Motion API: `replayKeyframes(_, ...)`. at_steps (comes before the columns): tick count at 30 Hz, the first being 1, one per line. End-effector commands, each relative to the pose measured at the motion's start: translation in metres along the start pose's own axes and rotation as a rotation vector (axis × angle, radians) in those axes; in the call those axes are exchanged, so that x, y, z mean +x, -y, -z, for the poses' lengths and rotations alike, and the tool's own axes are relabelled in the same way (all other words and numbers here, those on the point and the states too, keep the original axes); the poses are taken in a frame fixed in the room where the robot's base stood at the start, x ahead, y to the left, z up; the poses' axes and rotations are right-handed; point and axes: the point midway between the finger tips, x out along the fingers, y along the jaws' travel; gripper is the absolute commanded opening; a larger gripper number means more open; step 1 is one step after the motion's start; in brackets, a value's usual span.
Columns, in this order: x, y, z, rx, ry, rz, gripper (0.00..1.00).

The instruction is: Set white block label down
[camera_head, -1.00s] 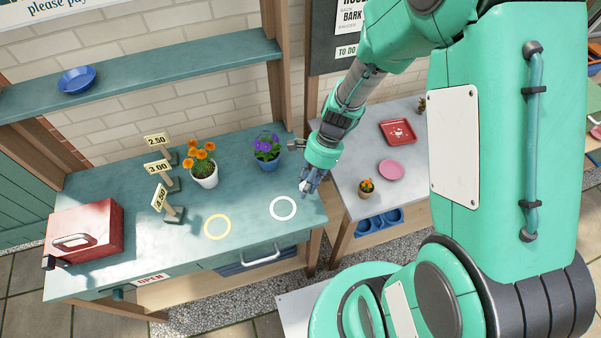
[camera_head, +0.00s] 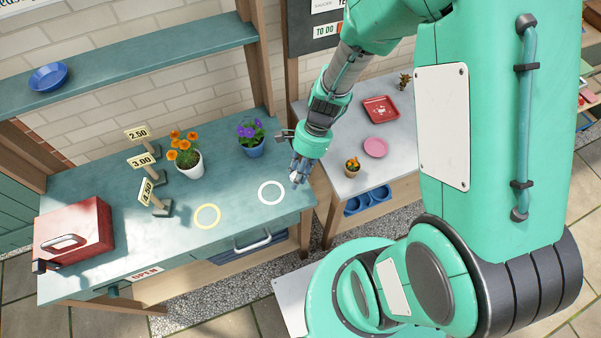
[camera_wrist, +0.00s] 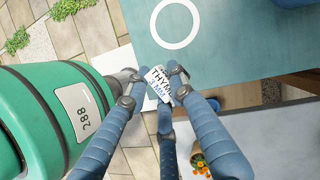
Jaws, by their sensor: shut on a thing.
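My gripper (camera_head: 298,174) is shut on a small white block label (camera_wrist: 157,84) printed "THYME 3 MM", held between the fingertips in the wrist view. In the head view the label is a small pale spot at the fingertips, near the right edge of the green-blue counter (camera_head: 105,240). A white ring (camera_head: 281,199) marks the counter just left of my gripper, and it also shows above the label in the wrist view (camera_wrist: 197,36). I cannot tell whether the label touches the counter.
A yellow ring (camera_head: 207,226) lies left of the white one. Behind stand a purple-flowered blue pot (camera_head: 253,148), an orange-flowered white pot (camera_head: 190,170) and price signs (camera_head: 148,190). A red box (camera_head: 95,228) stands at left. The grey table (camera_head: 335,180) at right holds a small potted plant (camera_head: 352,168).

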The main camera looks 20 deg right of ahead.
Motion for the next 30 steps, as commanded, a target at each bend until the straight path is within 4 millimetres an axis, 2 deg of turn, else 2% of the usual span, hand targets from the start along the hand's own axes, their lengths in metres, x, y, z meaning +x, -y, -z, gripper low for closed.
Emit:
replayKeyframes(5, -0.003, 0.004, 0.007, 0.012, 0.0, 0.006, 0.07)
replayKeyframes(11, -0.014, 0.016, 0.034, 0.057, -0.001, 0.028, 0.07)
replayKeyframes(17, -0.034, 0.033, 0.085, 0.139, -0.001, 0.065, 0.07)
replayKeyframes(21, -0.051, 0.042, 0.13, 0.209, -0.002, 0.098, 0.07)
replayKeyframes(27, -0.075, 0.046, 0.194, 0.301, -0.004, 0.14, 0.07)
replayKeyframes(30, -0.084, 0.044, 0.219, 0.338, -0.004, 0.156, 0.07)
